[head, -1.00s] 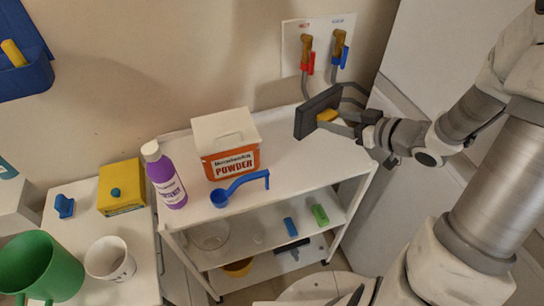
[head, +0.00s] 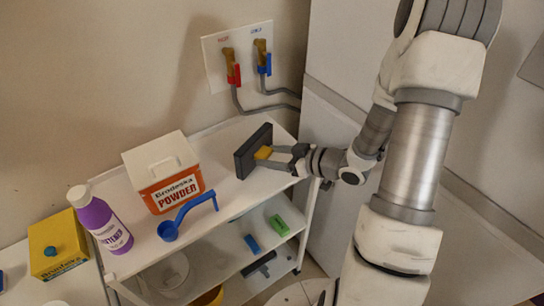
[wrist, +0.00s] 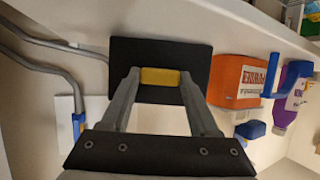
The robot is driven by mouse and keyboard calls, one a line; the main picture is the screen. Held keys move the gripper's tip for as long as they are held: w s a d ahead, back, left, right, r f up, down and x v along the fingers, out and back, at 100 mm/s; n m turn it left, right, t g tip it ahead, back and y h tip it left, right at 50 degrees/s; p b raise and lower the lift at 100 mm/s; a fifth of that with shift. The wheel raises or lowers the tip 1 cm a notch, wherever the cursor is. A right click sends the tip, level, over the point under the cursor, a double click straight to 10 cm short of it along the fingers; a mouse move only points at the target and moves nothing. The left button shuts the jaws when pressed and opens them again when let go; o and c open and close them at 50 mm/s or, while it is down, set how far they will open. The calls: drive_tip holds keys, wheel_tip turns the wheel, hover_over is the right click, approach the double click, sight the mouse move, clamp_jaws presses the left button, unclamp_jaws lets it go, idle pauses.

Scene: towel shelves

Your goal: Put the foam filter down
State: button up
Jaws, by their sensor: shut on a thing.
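The foam filter appears as a dark rectangular slab (head: 252,151) with a yellow grip piece (head: 263,153). My gripper (head: 275,156) is shut on the yellow piece from the right. The slab stands on edge, tilted, over the right part of the white shelf top (head: 232,196). I cannot tell whether its lower edge touches the surface. In the wrist view the slab (wrist: 160,55) faces me, with the yellow piece (wrist: 160,77) between my fingertips.
An orange and white powder box (head: 165,172), a blue scoop (head: 188,213) and a purple bottle (head: 105,222) stand left of the filter. Taps (head: 232,65) and grey hoses (head: 270,92) are on the wall behind. Lower shelves hold small blue and green items (head: 278,225).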

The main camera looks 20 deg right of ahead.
drive_tip(key=shift+f, duration=0.2)
drive_tip(key=o, duration=1.4)
drive_tip(key=shift+r, duration=0.1)
drive_tip(key=shift+r, duration=0.1)
drive_tip(key=shift+s+d+r, duration=0.1)
drive_tip(key=shift+d+r, duration=0.05)
drive_tip(key=shift+r, duration=0.05)
drive_tip(key=p+v, duration=0.1)
drive_tip(key=v, duration=1)
drive_tip(key=shift+s+d+r+p, duration=0.1)
drive_tip(key=shift+s+d+p, duration=0.05)
drive_tip(key=shift+s+p, duration=0.15)
drive_tip(key=shift+w, duration=0.1)
